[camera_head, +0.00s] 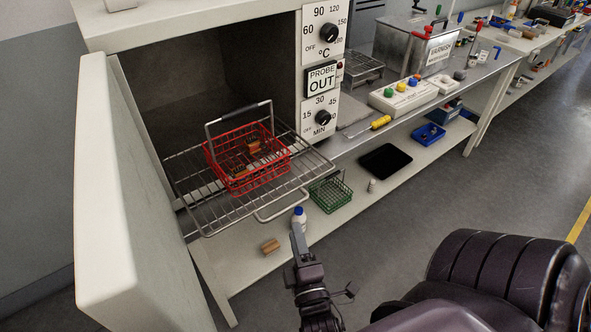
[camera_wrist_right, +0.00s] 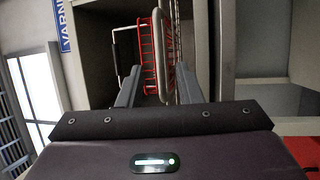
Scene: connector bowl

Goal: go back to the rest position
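My right gripper (camera_head: 297,238) is below and in front of the oven's wire rack, near the rack's front handle (camera_head: 281,207) in the head view. In the right wrist view its two fingers (camera_wrist_right: 158,78) stand apart with nothing between them, and the rack and basket show beyond. A red wire basket (camera_head: 221,177) with a grey handle sits on the wire rack (camera_head: 203,221), which sticks out of the open oven (camera_head: 180,85). Several brownish parts lie in the basket. My left gripper is in neither view.
The oven door (camera_head: 98,190) stands open at left. On the lower shelf are a green wire basket (camera_head: 331,194), a white bottle (camera_head: 299,217), a brown block (camera_head: 270,246), a black tray (camera_head: 386,160) and a blue bin (camera_head: 428,134). The floor at right (camera_head: 520,150) is clear.

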